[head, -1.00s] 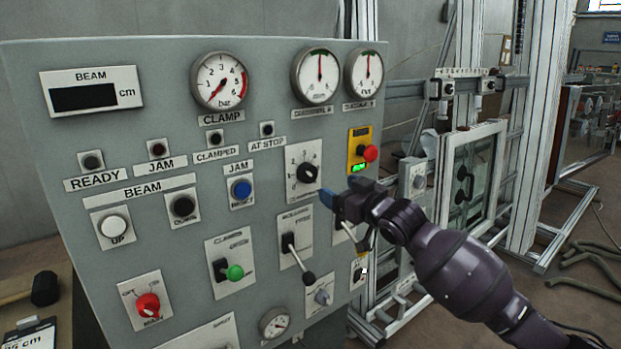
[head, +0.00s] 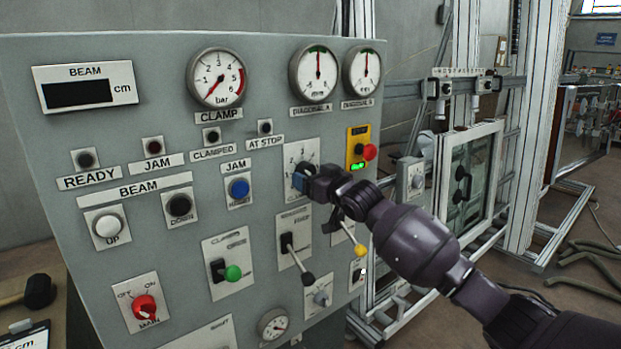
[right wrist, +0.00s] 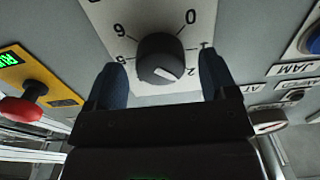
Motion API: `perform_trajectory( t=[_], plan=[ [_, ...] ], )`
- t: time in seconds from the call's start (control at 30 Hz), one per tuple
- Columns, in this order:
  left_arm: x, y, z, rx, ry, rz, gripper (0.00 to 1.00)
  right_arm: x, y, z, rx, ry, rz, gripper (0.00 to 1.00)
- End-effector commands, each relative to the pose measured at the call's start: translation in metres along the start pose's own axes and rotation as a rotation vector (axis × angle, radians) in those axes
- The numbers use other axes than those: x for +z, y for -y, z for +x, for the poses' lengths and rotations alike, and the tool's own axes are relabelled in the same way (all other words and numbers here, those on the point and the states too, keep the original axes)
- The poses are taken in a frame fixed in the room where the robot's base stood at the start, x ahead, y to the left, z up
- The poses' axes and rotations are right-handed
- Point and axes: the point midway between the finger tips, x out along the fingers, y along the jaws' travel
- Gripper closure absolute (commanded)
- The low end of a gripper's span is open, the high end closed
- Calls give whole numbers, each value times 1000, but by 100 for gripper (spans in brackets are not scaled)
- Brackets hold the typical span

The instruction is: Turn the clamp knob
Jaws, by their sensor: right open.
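The black rotary knob (right wrist: 162,60) sits on a white numbered plate (right wrist: 118,18) in the right wrist view. A pale pointer mark shows on its face. My right gripper (right wrist: 165,80) is open, with one blue-padded finger on each side of the knob. Clear gaps show between the fingers and the knob. In the head view the right gripper (head: 305,182) is in front of the lower part of the numbered plate (head: 293,153) and mostly hides the knob. My left gripper is in neither view.
The grey panel (head: 125,250) carries a blue button (head: 239,188), a red button (head: 369,152) on a yellow plate, a black lever (head: 297,258) and a yellow-tipped lever (head: 360,250) below my gripper. The clamp gauge (head: 216,78) reads near zero.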

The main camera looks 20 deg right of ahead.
Motion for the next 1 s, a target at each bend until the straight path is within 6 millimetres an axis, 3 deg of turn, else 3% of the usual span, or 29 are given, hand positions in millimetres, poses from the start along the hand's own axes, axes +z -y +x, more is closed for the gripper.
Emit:
perform_trajectory(
  t=[0.43, 0.77, 1.0],
  plan=[
    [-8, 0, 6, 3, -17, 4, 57, 0, 0, 8, 0, 0, -1, 22],
    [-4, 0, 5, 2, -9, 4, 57, 0, 0, 8, 0, 0, -1, 71],
    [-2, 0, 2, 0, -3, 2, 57, -1, 0, 8, 1, 1, -25, 71]
  ],
)
